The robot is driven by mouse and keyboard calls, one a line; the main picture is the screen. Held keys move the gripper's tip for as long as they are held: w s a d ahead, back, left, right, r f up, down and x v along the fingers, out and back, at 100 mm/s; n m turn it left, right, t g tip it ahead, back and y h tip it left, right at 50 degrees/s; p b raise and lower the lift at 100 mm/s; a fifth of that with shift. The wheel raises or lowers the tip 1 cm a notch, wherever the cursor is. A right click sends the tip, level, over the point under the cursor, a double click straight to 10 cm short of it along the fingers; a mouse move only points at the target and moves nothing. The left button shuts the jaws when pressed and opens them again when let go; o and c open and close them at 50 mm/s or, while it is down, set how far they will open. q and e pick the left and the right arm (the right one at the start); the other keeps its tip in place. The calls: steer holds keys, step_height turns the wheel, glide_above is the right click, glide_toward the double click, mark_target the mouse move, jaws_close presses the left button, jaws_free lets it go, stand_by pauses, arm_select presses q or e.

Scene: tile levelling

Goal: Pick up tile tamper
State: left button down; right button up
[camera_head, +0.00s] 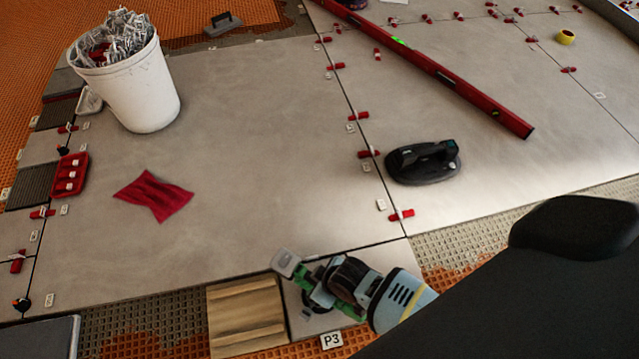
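A black hand tool with a rounded flat base and a raised handle (423,162) rests on the large grey tile right of centre, beside a tile joint. It looks like the tile tamper. A large dark shape at the lower right, probably part of my arm, stands nearer the camera and does not cover the tamper.
A red level (440,68) lies behind the tamper. A white bucket (140,90), red cloth (153,195) and red tray (70,174) are left. Red clips line the joints.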

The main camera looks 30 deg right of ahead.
arm_select(q)
steer(key=shift+w, duration=0.1)
arm_select(e)
steer(key=c, duration=1)
steer(key=shift+w+r, duration=0.1)
jaws_close()
arm_select(q)
steer(key=shift+w, duration=0.2)
arm_select(e)
steer(key=shift+r, duration=0.15)
